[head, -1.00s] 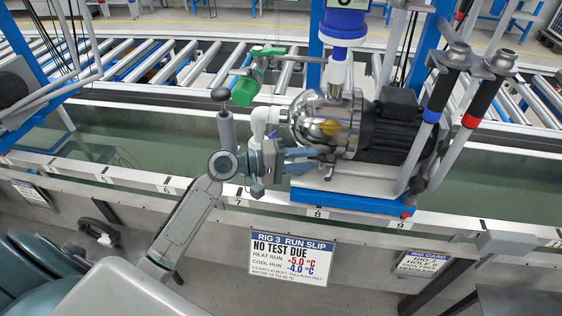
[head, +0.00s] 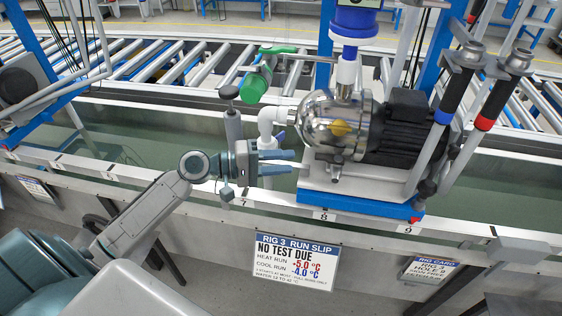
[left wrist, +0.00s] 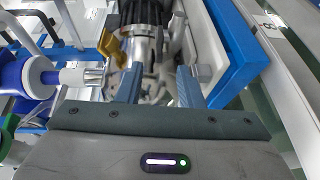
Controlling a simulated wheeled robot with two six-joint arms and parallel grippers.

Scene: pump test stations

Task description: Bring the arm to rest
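My left gripper (head: 284,162) is over the front edge of the water trough, just left of the pump in the head view. Its two blue-grey fingers are apart with nothing held between them. They point right, toward the pump's blue base, with a small gap. In the left wrist view both fingers (left wrist: 158,92) show open, with the pump beyond them. The pump (head: 335,125) has a shiny steel head, a yellow knob and a black motor. My right gripper is not in view.
A white elbow pipe (head: 268,125) and a green-handled valve (head: 254,84) stand close behind my gripper. A run slip (head: 295,262) reading "NO TEST DUE" hangs on the trough's front. A rig card (head: 428,271) hangs farther right. A roller conveyor (head: 180,65) runs behind.

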